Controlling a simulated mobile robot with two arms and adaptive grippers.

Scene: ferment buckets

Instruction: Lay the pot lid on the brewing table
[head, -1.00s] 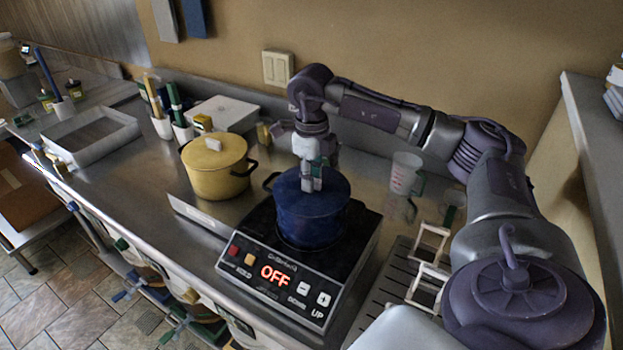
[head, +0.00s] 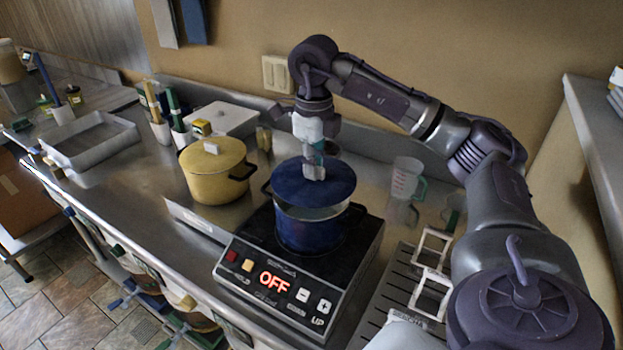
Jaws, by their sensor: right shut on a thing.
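The blue pot lid (head: 335,183) is held by my right gripper (head: 314,172), which is shut on its knob. The lid hovers a little above the blue pot (head: 308,230), with a gap showing the pot's pale inner rim. The pot stands on the black induction cooker (head: 290,268), whose display reads OFF. The brewing table (head: 150,190) is the steel counter under the cooker and pots. My left gripper is not in view.
A yellow lidded pot (head: 215,175) stands left of the blue pot. A grey tray (head: 95,140), cups with utensils (head: 160,130) and a white box (head: 222,118) lie further left. A measuring jug (head: 405,178) and white frames (head: 430,270) stand right. Bare steel shows left of the yellow pot.

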